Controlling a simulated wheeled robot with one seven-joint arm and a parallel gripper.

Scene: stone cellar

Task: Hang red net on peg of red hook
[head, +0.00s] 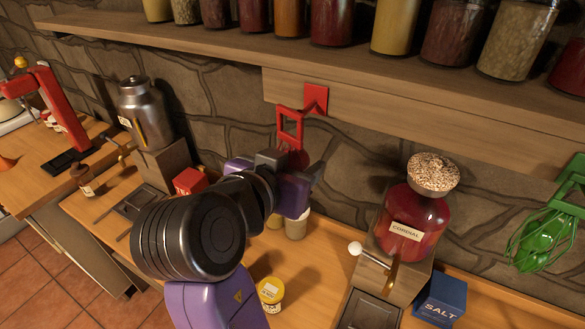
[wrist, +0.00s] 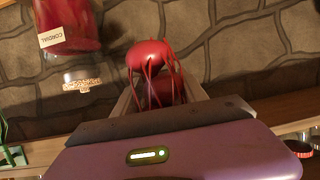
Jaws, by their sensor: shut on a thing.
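The red hook (head: 316,98) is fixed to the wooden rail under the shelf in the head view. The red net (head: 290,126) shows its upright rectangular loop just left of and slightly below the hook; a gap or contact between them cannot be told. My gripper (head: 296,163) is shut on the net below this loop, close to the wall. In the wrist view the net (wrist: 150,55), with red strands around a rounded red body, sits between the fingers of my gripper (wrist: 162,97). The hook's peg is not clearly visible.
A green net (head: 545,235) hangs at the right from the rail (head: 400,125). Below stand a red cordial jar (head: 412,222), a blue salt box (head: 441,299), a yellow tub (head: 270,293) and a metal canister (head: 146,112). Several jars line the shelf (head: 200,35) above.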

